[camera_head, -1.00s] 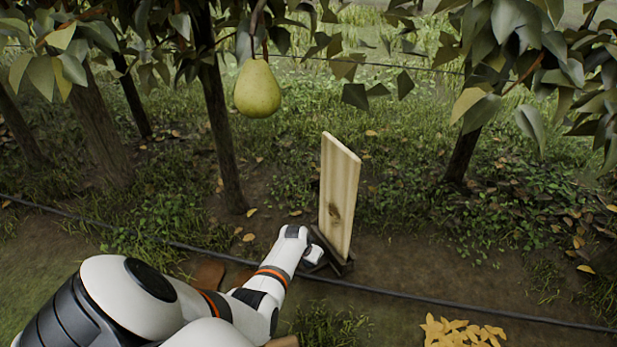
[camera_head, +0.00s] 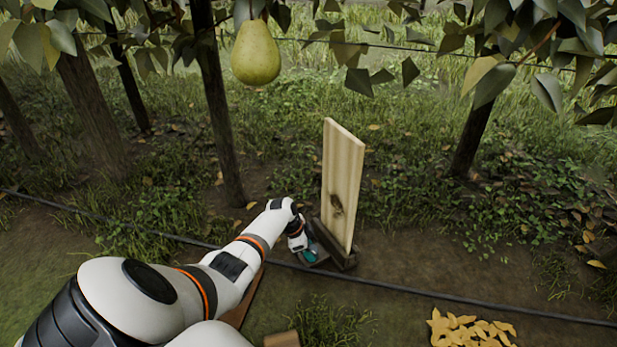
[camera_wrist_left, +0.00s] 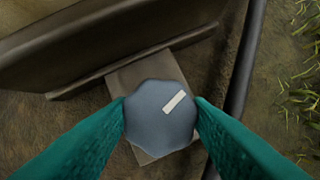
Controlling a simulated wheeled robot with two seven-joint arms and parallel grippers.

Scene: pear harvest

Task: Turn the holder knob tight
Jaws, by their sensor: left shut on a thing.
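The holder (camera_head: 345,262) is a dark, low stand on the soil, with a pale wooden board (camera_head: 342,185) upright in it. Its knob (camera_wrist_left: 158,122) is blue-grey with a scalloped edge and a pale slanted mark, seen from above in the left wrist view. My left gripper (camera_head: 309,256) is beside the holder's left side, pointing down. Its teal fingers (camera_wrist_left: 160,106) are shut on the knob, one on each side. In the head view the knob is hidden by the gripper. My right gripper is not in view.
A dark hose (camera_head: 420,292) runs across the ground past the holder and shows beside it in the wrist view. A pear (camera_head: 255,53) hangs above. Yellow leaves (camera_head: 470,330) lie at the lower right. Tree trunks stand behind.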

